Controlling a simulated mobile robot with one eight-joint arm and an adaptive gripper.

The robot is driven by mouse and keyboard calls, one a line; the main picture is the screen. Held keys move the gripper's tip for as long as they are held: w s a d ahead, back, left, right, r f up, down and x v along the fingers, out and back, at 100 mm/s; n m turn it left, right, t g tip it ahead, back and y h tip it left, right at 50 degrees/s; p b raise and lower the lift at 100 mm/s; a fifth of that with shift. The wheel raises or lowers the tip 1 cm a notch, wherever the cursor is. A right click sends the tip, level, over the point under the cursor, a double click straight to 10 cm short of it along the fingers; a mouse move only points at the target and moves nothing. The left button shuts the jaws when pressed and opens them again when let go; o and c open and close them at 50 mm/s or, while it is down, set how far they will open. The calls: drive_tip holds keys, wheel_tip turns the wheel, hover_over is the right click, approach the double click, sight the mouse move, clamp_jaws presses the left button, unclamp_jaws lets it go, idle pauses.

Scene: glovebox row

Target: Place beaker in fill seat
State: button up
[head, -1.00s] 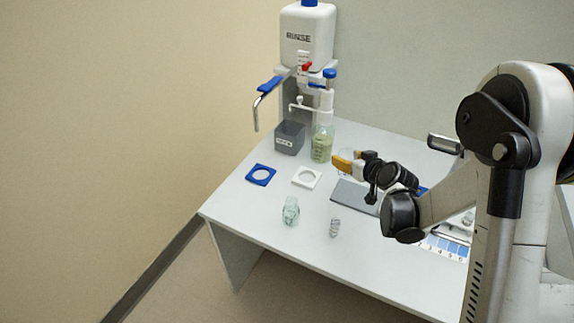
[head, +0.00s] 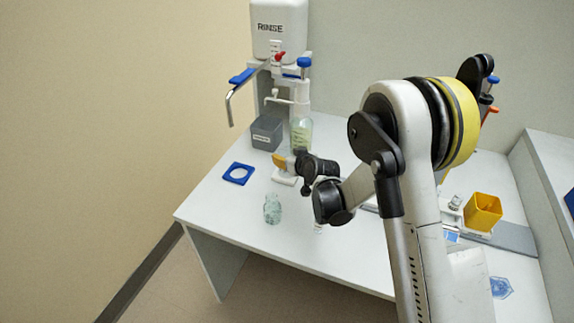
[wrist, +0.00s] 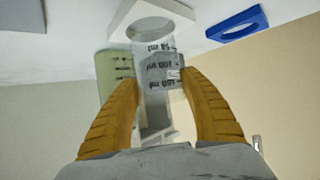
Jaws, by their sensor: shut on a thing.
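My gripper (head: 282,160) is shut on a clear beaker with dark graduation marks (wrist: 160,72), seen between the yellow fingers in the wrist view. A white square seat with a round hole (head: 284,180) is on the table by the gripper, partly hidden by it. It also shows at the top of the wrist view (wrist: 122,20), close to the beaker's end; I cannot tell whether they touch. A blue square seat (head: 231,179) lies to the left and shows in the wrist view (wrist: 222,32). The pictures do not label either seat as the fill seat.
A dispenser bottle with pale green liquid (head: 301,135) stands behind the gripper. A grey bin (head: 267,133) and the rinse tank (head: 279,30) are at the back left. A glass jar (head: 272,209) stands in front. A yellow container (head: 483,211) is at right.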

drive_tip(key=shift+f+b, duration=0.4)
drive_tip(key=shift+f, duration=0.85)
drive_tip(key=shift+f, duration=0.15)
drive_tip(key=o, duration=0.9)
drive_tip(key=shift+o, duration=0.2)
drive_tip(key=shift+s+d+r, duration=0.1)
drive_tip(key=shift+s+r, duration=0.1)
drive_tip(key=shift+r, duration=0.15)
drive_tip(key=p+v, duration=0.4)
drive_tip(key=v, duration=0.7)
drive_tip(key=shift+s, duration=0.25)
